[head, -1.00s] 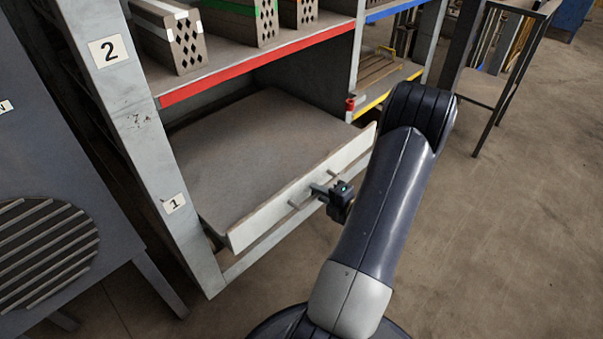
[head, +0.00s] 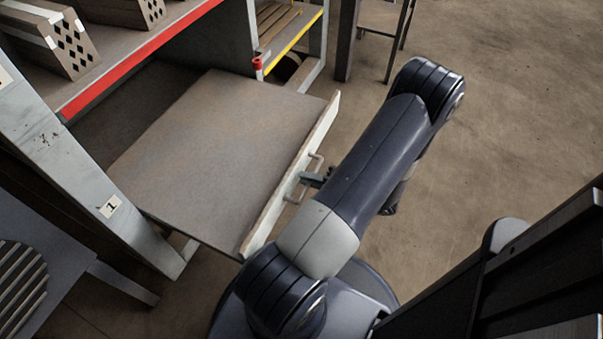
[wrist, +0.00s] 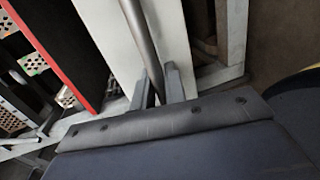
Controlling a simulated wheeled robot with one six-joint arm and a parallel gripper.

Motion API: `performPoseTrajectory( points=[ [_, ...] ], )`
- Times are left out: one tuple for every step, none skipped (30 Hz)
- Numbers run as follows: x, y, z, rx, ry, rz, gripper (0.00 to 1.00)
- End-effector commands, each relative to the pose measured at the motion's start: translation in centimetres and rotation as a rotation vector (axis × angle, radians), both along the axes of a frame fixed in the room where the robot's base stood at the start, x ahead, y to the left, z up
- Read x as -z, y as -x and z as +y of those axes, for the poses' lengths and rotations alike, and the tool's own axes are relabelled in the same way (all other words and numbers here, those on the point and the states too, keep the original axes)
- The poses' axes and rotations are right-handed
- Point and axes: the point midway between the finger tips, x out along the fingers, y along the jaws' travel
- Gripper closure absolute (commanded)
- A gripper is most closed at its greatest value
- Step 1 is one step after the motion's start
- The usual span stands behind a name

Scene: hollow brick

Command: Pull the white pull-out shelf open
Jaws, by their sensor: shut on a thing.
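The pull-out shelf (head: 225,150) has a grey-brown top and a white front panel, and it stands well out of the rack's lowest bay. A metal bar handle (head: 316,162) is on its white front. My gripper (head: 304,178) is at the middle of this handle, partly hidden by my arm. In the wrist view the handle (wrist: 140,40) runs down between the two fingers of my gripper (wrist: 160,82), which is shut on it. The white front panel (wrist: 105,30) shows beside the handle there.
The rack's post (head: 45,140) with label 1 stands left of the shelf. Hollow bricks (head: 55,40) sit on the red-edged shelf above. A grey machine (head: 45,250) is at the lower left. Open concrete floor (head: 500,130) lies to the right.

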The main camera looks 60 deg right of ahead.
Motion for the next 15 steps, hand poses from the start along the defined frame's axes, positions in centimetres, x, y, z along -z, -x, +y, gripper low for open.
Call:
performPoseTrajectory(
  points=[
    [-0.01,0.10,-0.07,0.000,0.002,0.001,1.00],
    [0.01,0.12,-0.06,0.000,0.002,0.001,1.00],
    [0.01,0.13,-0.07,0.000,0.002,0.001,1.00],
    [0.01,0.13,-0.07,0.000,0.002,0.001,1.00],
    [0.03,0.12,-0.07,0.000,0.002,0.001,1.00],
    [0.03,0.12,-0.08,0.000,0.002,0.001,1.00],
    [0.03,0.11,-0.08,0.000,0.002,0.001,1.00],
    [0.03,0.11,-0.08,0.000,0.002,0.001,1.00],
    [0.03,0.11,-0.09,0.000,0.002,0.001,1.00],
    [0.02,0.11,-0.09,0.000,0.002,0.001,1.00],
    [0.03,0.10,-0.09,0.000,0.002,0.002,0.86],
    [0.02,0.10,-0.09,0.000,0.002,0.002,0.83],
    [0.02,0.10,-0.09,0.000,0.002,0.001,0.80],
    [0.02,0.09,-0.09,0.000,0.002,0.001,0.78],
    [0.02,0.09,-0.08,0.000,0.002,0.001,0.74]
  ],
)
